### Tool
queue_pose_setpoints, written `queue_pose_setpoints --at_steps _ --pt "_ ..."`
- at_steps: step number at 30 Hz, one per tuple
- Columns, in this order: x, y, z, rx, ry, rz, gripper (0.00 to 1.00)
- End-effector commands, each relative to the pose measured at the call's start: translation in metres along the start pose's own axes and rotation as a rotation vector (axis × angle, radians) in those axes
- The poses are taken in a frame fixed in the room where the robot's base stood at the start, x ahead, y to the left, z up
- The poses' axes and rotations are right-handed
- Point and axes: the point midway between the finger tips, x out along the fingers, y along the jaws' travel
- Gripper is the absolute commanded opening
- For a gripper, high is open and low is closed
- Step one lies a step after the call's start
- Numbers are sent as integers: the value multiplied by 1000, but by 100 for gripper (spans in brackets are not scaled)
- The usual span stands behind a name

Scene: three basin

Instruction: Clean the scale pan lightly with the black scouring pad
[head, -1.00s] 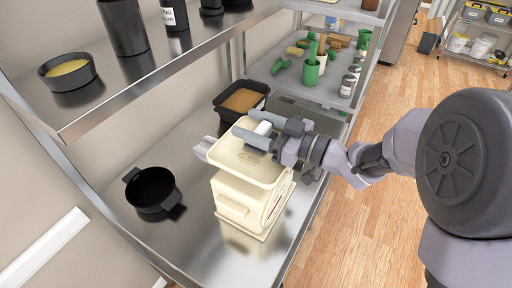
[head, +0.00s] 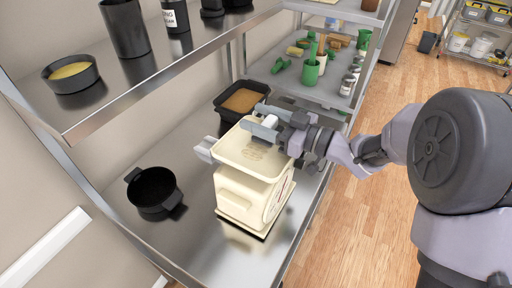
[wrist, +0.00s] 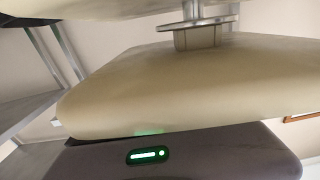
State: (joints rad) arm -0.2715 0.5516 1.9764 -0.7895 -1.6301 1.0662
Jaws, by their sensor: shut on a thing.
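The cream scale (head: 240,195) stands on the metal shelf, its pan (head: 232,150) on top. A dark gap shows under its body, which looks slightly tilted. My gripper (head: 265,129) is over the far right part of the pan, shut on a small pale block (head: 271,121). I cannot tell whether this block belongs to the black scouring pad; no black pad is clearly visible. Contact with the pan is hidden by the fingers. In the wrist view a large cream surface (wrist: 190,85), likely the scale, fills the middle.
A black pot (head: 153,188) stands left of the scale. A black pan with brown contents (head: 241,101) is behind it, and a light grey object (head: 205,149) sits at its left. The upper shelf (head: 165,72) overhangs at left. Green utensils (head: 312,68) stand farther back.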

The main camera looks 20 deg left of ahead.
Motion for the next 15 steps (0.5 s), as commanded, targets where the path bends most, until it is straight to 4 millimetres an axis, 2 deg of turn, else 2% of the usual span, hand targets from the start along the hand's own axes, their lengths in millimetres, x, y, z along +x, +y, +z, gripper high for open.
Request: queue_pose_setpoints --at_steps 15 --pt "0 5 -3 2 -1 4 9"
